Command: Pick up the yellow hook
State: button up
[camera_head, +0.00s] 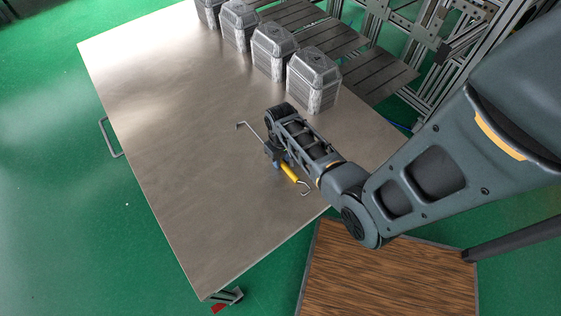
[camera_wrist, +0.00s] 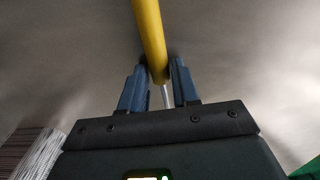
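The yellow hook (camera_head: 289,172) has a yellow handle and a thin metal rod, and shows at the end of my arm over the metal table (camera_head: 195,165). A bent metal end shows at lower right of the handle, and a thin bent rod runs out to the upper left of my gripper (camera_head: 278,162). In the wrist view the yellow handle (camera_wrist: 150,35) runs down between the blue fingertips of my gripper (camera_wrist: 158,68), which sit close against both its sides. The metal rod shows between the fingers. Any gap between hook and table is hard to judge.
Several grey lidded boxes (camera_head: 314,80) stand in a row along the table's upper right side. Grey slatted panels and a metal frame (camera_head: 450,30) lie beyond them. A wood-patterned surface (camera_head: 385,275) is at the bottom. The table's left and lower parts are clear.

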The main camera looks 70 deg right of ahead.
grip_shut()
